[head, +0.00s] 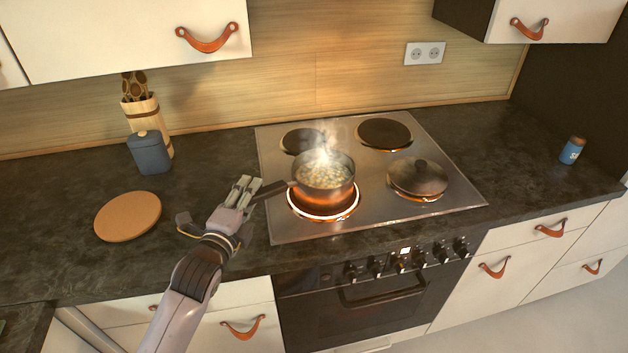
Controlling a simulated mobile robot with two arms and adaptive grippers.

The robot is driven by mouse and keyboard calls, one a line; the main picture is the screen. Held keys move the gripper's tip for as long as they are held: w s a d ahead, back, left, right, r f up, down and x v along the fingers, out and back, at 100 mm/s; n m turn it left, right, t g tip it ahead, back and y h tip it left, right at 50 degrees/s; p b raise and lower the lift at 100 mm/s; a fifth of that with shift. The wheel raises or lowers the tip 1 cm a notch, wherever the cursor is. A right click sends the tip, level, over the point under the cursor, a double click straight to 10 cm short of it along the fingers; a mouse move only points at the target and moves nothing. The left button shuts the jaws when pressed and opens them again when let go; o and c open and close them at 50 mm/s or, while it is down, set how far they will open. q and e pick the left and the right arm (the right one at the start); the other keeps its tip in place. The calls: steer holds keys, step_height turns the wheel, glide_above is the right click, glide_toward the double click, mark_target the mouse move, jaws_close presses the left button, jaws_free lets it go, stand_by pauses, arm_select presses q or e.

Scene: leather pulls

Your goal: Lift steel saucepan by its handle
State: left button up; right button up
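The steel saucepan (324,178) stands upright on the glowing front-left burner of the stove. It holds a pale, chunky steaming food, and its lower side is lit orange. Its dark handle (274,188) points left, over the stove's left edge. My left gripper (216,202) is at the handle's end, over the counter. Its fingers point up and right beside the handle, and its thumb is spread out to the left, so it looks open. I cannot tell whether the fingers touch the handle. My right gripper is not in view.
A blue shaker (572,150) is far right. Cabinets (120,35) hang above.

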arm_select(q)
steer(key=shift+c, duration=0.5)
jaws_close()
steer(key=shift+r, duration=0.2)
stand_by(0.3)
